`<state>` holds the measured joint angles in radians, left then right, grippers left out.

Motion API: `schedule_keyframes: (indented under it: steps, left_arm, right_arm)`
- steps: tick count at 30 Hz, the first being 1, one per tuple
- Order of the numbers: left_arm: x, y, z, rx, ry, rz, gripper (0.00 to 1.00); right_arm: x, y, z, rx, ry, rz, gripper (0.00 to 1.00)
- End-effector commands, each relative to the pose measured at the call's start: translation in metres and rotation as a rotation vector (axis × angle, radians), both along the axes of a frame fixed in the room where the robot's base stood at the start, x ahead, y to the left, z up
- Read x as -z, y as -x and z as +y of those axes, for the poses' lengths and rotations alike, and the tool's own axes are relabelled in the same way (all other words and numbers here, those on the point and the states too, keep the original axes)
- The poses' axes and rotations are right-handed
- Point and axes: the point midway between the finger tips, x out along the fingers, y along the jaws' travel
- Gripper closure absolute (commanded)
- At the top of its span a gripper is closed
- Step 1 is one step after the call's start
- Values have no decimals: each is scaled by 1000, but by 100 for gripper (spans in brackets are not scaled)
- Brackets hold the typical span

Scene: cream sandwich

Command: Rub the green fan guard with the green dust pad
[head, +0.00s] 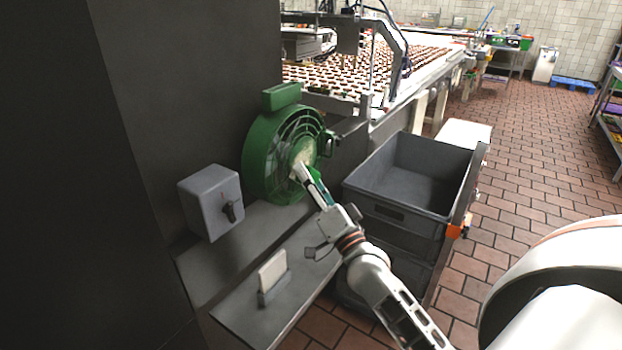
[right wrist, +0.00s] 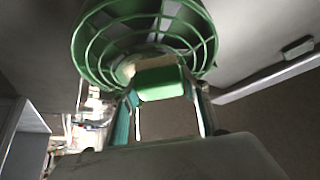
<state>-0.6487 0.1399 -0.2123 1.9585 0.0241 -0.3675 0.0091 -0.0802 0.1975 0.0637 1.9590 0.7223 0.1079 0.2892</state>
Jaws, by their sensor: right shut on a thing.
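The green fan (head: 262,150) stands on a grey ledge, its round wire fan guard (head: 313,128) facing right. A pale patch shows at the guard's middle. In the right wrist view the guard (right wrist: 91,47) fills the top, with the green dust pad (right wrist: 160,82) in front of its lower middle. My right gripper (head: 307,180) is shut on the pad and reaches up to the guard's lower middle. In the head view the pad is mostly hidden by the fingers. I cannot tell whether pad and guard touch. My left gripper is not in view.
A grey switch box (head: 211,201) is left of the fan. A white block in a grey holder (head: 273,291) sits on the lower shelf. Grey crates (head: 425,165) stand close right of my right arm. A conveyor (head: 440,66) with rows of sandwiches runs behind.

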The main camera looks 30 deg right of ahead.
Motion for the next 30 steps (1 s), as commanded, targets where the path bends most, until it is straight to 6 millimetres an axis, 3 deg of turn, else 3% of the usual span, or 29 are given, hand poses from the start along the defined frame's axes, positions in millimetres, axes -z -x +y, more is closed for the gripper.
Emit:
schedule_keyframes:
  steps: [22,30]
  left_arm:
    - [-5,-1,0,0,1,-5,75]
    - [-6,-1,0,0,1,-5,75]
  right_arm:
    - [0,-12,5,0,-1,0,73]
    - [-1,-15,-3,0,2,-1,73]
